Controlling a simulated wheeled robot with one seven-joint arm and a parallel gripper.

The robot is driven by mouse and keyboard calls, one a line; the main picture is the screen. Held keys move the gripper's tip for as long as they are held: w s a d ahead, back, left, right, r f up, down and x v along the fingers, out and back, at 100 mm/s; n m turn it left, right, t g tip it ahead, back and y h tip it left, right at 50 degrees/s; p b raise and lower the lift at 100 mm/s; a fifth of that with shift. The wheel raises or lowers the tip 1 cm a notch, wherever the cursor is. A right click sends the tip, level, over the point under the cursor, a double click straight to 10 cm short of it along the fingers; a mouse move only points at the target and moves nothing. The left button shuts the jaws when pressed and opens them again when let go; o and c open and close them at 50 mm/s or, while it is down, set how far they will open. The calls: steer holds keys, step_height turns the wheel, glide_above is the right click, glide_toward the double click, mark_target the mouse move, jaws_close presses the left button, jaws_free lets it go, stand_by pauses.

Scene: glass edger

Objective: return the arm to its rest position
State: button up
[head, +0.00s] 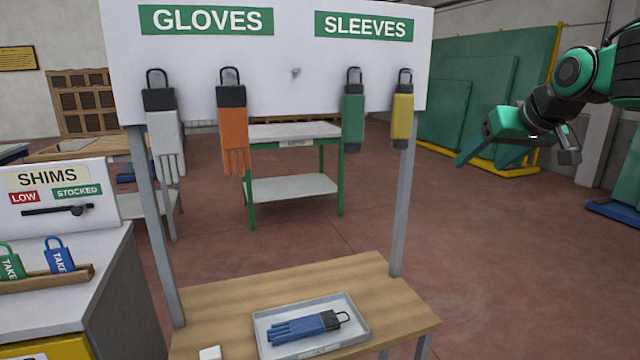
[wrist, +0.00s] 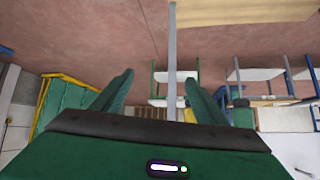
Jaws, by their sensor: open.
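My gripper (head: 480,153) is at the upper right of the head view, raised in the air to the right of the glove board, with nothing near its fingers. In the wrist view my gripper (wrist: 158,92) shows two green fingers spread apart with nothing held between them. My arm reaches in from the right edge of the head view.
A white board (head: 296,72) holds hanging gloves and sleeves. Below it, a grey tray (head: 360,328) with a blue glove (head: 300,327) lies on a wooden table (head: 400,305). A shims cabinet (head: 60,310) stands left. Open floor (head: 500,260) lies right of the table.

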steer(key=s+d+f+m+g, duration=0.1)
steer(key=s+f+m+g, duration=0.1)
steer(key=s+f, duration=0.6)
steer(key=s+d+f+m+g, duration=0.2)
steer(key=s+f+g, duration=0.2)
steer(key=s+f, duration=0.5)
steer(key=s+d+f+m+g, duration=0.2)
steer(key=s+f, duration=0.6)
steer(key=s, duration=0.9)
steer(key=shift+s+d+f+g+h, duration=0.25)
steer(key=shift+s+f+g+h, duration=0.15)
steer(key=shift+g, duration=0.4)
steer(key=shift+w, duration=0.1)
steer(key=shift+w+f, duration=0.25)
steer(key=shift+w, duration=0.35)
